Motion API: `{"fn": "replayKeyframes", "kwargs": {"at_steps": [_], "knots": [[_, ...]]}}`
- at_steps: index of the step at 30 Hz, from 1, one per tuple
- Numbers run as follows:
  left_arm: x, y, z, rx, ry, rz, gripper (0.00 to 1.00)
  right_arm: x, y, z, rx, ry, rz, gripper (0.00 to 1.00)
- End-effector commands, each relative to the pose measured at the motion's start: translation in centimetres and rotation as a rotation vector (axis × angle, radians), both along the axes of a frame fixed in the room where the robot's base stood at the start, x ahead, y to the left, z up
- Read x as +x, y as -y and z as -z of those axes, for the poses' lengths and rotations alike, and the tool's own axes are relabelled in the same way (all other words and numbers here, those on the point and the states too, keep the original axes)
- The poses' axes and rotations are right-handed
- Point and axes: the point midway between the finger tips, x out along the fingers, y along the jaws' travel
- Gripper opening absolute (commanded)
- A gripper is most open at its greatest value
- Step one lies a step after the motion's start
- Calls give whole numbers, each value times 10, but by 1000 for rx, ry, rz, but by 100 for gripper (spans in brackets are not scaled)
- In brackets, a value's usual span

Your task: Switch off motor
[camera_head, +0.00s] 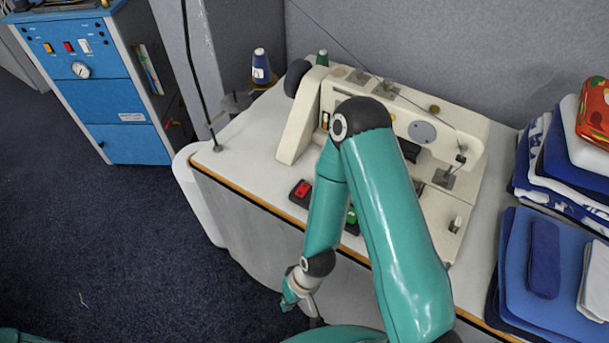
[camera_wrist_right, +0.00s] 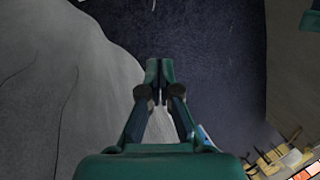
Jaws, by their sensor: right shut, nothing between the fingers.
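A cream sewing machine (camera_head: 300,130) stands on a white table (camera_head: 235,150). Near the table's front edge is a dark switch box with a red button (camera_head: 302,189). A green button (camera_head: 351,216) shows just to its right, partly covered by my right arm. The motor itself is not visible. My right gripper (camera_wrist_right: 158,75) is shut and empty in the right wrist view, over grey cloth and dark carpet. In the head view my right forearm reaches down in front of the table, with the wrist below the switch box. My left gripper is not in view.
A blue cabinet (camera_head: 125,90) with switches and a gauge stands at the left. Folded blue and white cloths (camera_head: 545,285) lie at the right. Thread cones (camera_head: 261,68) stand at the back. Dark carpet (camera_head: 90,230) is clear at the left front.

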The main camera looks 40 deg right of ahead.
Motion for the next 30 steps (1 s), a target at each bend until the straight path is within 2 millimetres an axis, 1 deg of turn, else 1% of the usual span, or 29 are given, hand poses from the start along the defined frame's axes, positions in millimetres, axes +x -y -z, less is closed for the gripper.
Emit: {"fn": "replayKeyframes", "kwargs": {"at_steps": [8,11,14,17,18,20,21,22,23,24,25,27,30], "knots": [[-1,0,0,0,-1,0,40,0,0,-1,1,1,-1,0],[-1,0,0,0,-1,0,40,9,4,-6,7,31,-2,0],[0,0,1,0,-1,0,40,31,13,-20,20,108,-12,0],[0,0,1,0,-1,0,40,63,33,-45,32,235,-33,0],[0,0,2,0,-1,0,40,76,45,-59,31,296,-47,0],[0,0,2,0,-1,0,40,95,64,-83,20,393,-75,0],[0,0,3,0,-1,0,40,106,78,-100,6,459,-99,0],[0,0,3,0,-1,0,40,113,90,-113,-8,507,-118,0],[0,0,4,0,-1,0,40,119,101,-126,-25,552,-140,0],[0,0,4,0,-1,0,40,124,116,-144,-54,608,-172,0],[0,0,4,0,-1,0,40,127,128,-156,-77,645,-196,0],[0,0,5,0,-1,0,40,129,152,-183,-137,718,-253,0],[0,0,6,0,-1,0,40,126,181,-215,-227,788,-330,0]]}}
